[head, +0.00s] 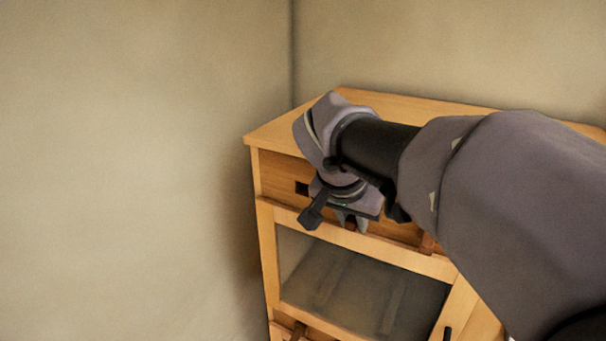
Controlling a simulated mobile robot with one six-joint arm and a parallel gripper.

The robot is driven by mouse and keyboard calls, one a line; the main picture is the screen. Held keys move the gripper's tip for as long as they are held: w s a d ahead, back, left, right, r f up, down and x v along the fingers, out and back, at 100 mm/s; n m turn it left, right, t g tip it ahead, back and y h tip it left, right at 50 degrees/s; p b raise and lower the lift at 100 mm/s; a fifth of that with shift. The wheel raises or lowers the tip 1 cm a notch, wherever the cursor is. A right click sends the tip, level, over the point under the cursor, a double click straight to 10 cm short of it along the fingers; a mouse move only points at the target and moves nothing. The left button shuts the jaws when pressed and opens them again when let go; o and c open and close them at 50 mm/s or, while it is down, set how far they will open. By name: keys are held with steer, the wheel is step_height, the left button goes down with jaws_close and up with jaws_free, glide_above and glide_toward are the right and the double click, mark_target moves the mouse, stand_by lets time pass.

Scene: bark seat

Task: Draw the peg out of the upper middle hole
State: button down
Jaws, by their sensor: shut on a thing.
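A wooden cabinet (283,166) stands against the corner, with a row of holes along its upper front rail. My gripper (350,224) is in front of the middle of this rail and points down at it. It is shut on a small reddish-brown peg (350,226), of which only a bit shows between the fingertips. The upper middle hole is hidden behind my gripper, so I cannot tell how deep the peg sits. The upper left hole (301,188) is a dark, empty square. Another brown peg (427,243) sticks out at the right of the rail, partly behind my arm.
Below the rail is a framed door with a glass pane (360,288). A dark handle (447,333) is at its lower right. Another brown wooden piece (298,330) sticks out at the lower left. A bare wall is close on the left; the cabinet top (380,103) is clear where visible.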

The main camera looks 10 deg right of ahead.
steer(key=s+a+b, duration=0.2)
steer(key=s+a, duration=0.4)
steer(key=s, duration=0.2)
steer(key=shift+s+b, duration=0.2)
steer(key=shift+b, duration=0.1)
stand_by(0.7)
